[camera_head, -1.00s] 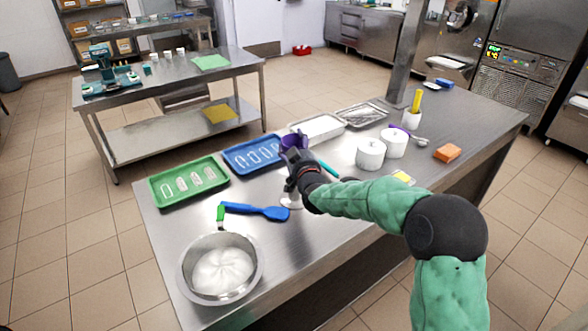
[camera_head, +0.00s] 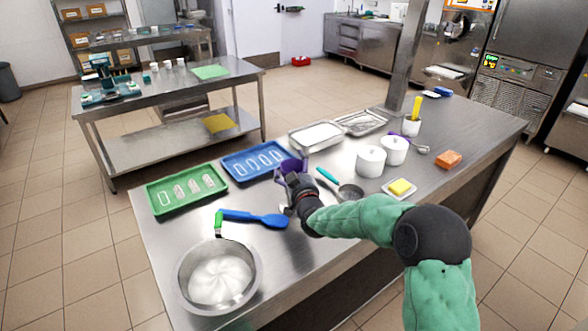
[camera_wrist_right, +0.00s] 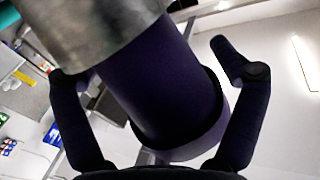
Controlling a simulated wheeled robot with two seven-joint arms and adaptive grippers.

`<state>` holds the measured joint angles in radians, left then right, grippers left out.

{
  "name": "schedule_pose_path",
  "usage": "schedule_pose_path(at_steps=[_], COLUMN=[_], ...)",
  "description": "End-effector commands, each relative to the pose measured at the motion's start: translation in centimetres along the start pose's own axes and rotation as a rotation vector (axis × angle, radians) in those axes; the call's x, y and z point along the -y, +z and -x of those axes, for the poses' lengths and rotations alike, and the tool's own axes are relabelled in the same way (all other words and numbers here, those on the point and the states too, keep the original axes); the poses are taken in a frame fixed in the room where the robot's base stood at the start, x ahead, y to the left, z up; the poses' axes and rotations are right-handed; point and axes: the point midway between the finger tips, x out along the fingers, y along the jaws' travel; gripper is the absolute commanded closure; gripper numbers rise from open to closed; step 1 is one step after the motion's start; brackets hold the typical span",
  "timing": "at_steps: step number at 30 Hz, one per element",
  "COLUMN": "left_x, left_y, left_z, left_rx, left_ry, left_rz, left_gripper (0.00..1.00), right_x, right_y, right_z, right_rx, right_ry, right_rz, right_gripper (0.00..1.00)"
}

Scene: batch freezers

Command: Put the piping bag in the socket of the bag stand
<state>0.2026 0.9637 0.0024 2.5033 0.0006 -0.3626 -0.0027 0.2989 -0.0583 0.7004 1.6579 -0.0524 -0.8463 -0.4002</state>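A dark purple piece, apparently the piping bag (camera_head: 291,166), stands at my right gripper near the front of the blue tray. In the right wrist view the purple body (camera_wrist_right: 170,85) is between the fingers, its flared rim near the palm. Its far end meets a grey metal part (camera_wrist_right: 85,30), perhaps the bag stand; whether it sits inside a socket cannot be told. My right gripper (camera_head: 292,180) has its fingers spread around the purple body, with a visible gap at the right finger. My left gripper is not in view.
A green tray (camera_head: 152,205), a blue tray (camera_head: 229,174), a blue spatula (camera_head: 262,220) and a steel bowl (camera_head: 254,278) lie left of my gripper. White pots (camera_head: 371,162), a butter dish (camera_head: 401,189) and an orange block (camera_head: 447,159) stand to the right.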

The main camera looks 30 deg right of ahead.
Motion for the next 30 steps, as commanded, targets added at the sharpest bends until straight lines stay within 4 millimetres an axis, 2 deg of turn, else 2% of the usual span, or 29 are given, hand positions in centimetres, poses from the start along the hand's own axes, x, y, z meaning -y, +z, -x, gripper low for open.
schedule_pose_path(at_steps=[7, 11, 24, 30], left_x=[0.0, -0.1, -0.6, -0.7], left_y=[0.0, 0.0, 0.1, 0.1], left_z=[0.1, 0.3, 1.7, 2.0], left_rx=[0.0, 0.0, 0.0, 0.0], left_ry=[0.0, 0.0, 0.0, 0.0], left_rz=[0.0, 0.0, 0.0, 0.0], left_gripper=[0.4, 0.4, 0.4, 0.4], right_x=[0.0, -0.1, -0.1, -0.1], right_y=[-0.1, -0.1, -0.2, -0.1], right_z=[0.2, 1.4, 9.3, 11.5], right_rx=[0.0, 0.001, -0.001, -0.001], right_ry=[0.001, 0.0, 0.002, 0.001], right_rz=[0.0, 0.0, 0.001, 0.001], right_gripper=[0.05, 0.05, 0.05, 0.05])
